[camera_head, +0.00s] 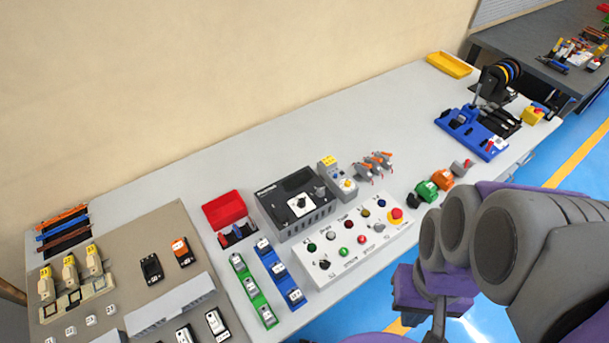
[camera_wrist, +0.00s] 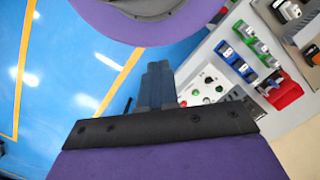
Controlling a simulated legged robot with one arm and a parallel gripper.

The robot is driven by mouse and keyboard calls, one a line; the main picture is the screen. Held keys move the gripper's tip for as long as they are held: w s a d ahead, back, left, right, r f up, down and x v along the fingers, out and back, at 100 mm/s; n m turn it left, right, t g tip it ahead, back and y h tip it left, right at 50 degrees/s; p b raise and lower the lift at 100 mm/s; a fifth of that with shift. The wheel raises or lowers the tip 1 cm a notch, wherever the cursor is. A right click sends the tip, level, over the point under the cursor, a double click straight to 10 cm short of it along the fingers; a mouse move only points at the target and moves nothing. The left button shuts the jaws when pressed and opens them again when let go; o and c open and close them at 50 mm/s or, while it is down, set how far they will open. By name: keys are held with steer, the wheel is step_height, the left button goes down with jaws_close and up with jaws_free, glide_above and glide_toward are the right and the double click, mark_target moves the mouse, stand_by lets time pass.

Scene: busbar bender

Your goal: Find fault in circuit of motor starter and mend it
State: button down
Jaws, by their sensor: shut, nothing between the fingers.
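A grey mounting panel (camera_head: 118,243) lies at the left of the bench. It carries white modules with yellow tops (camera_head: 69,273), a black device (camera_head: 151,268), an orange-and-black device (camera_head: 181,251), a grey duct (camera_head: 180,298) and several black-and-white devices at its front. A white control box (camera_head: 338,262) with coloured lamps, buttons and a red mushroom button (camera_head: 396,215) stands mid-bench. A dark grey instrument (camera_head: 296,203) with a dial is behind it. My gripper (camera_wrist: 157,82) is shut and empty, over the blue floor beside the bench front. Wiring details are too small to tell.
Green (camera_head: 252,289) and blue (camera_head: 279,272) terminal strips and a red bin (camera_head: 224,209) lie between panel and control box. Orange-handled tools (camera_head: 375,166), a blue bender base (camera_head: 472,132) and a yellow tray (camera_head: 449,65) are farther right. The bench's back middle is clear.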

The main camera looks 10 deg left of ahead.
steer(key=c, duration=1.8)
jaws_free()
steer(key=shift+o, duration=0.6)
steer(key=shift+w, duration=0.15)
steer(key=o, duration=0.8)
steer(key=w+a, duration=0.1)
steer(key=w, duration=0.3)
steer(key=w+a+b, duration=0.1)
steer(key=w, duration=0.3)
steer(key=w+a, duration=0.1)
steer(key=w, duration=0.3)
steer(key=shift+a+r+b, duration=0.25)
steer(key=shift+b, duration=0.05)
steer(key=shift+c, duration=0.2)
steer(key=shift+o, duration=0.2)
steer(key=w+a+f+b, duration=0.1)
steer(key=w+a, duration=0.3)
steer(key=w, duration=0.4)
steer(key=shift+w+a+t, duration=0.15)
steer(key=shift+a+t, duration=0.15)
steer(key=shift+t, duration=0.1)
steer(key=t+b, duration=0.1)
steer(key=b, duration=0.1)
glide_above(301, 200)
step_height(301, 200, down, 9)
step_height(301, 200, down, 17)
steer(key=b, duration=0.4)
steer(key=shift+m, duration=0.3)
jaws_close()
